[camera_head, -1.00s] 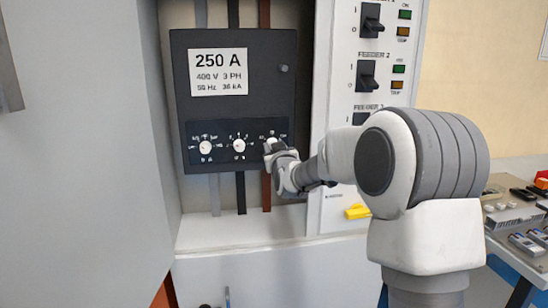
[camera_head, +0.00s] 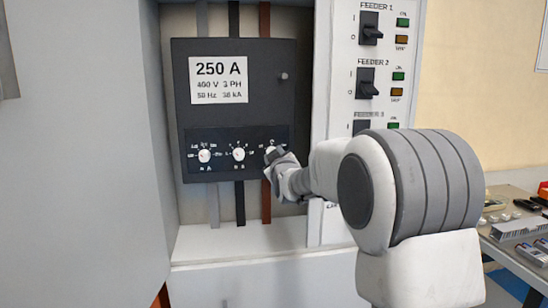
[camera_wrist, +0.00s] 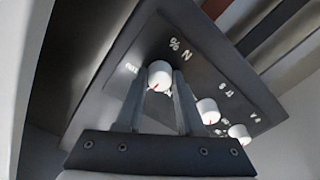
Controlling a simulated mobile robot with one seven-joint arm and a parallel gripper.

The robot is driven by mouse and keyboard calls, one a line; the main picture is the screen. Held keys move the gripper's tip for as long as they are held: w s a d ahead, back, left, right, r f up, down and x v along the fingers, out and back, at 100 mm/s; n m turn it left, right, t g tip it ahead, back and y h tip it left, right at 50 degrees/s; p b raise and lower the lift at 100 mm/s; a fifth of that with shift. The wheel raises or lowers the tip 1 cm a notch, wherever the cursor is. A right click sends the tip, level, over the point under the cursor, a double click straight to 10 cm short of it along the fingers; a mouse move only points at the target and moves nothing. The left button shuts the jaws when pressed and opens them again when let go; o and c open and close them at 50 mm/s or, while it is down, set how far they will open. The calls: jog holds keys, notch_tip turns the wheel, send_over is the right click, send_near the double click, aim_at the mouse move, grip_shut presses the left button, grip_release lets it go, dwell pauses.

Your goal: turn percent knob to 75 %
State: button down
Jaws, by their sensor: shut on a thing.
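The percent knob (camera_wrist: 159,75) is white with a small red mark and has "% N" printed beside it in the wrist view. It is the rightmost of three knobs in the head view (camera_head: 271,152), where my gripper partly hides it. My gripper (camera_wrist: 160,82) is shut on this knob, with one finger on each side. In the head view my gripper (camera_head: 275,157) reaches the panel from the right. The red mark points toward the lower left in the wrist view. The scale figures are too small or hidden to read.
Two more white knobs, the middle one (camera_head: 239,154) and the left one (camera_head: 204,156), sit beside it on the dark breaker (camera_head: 240,110). A feeder panel with switches (camera_head: 368,82) stands to the right. An open grey door (camera_head: 80,150) fills the left.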

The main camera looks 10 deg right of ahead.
jog(key=c, duration=0.5)
grip_release()
jog(key=s+p, duration=0.1)
jog(key=s, duration=1.6)
jog(key=shift+s, duration=0.2)
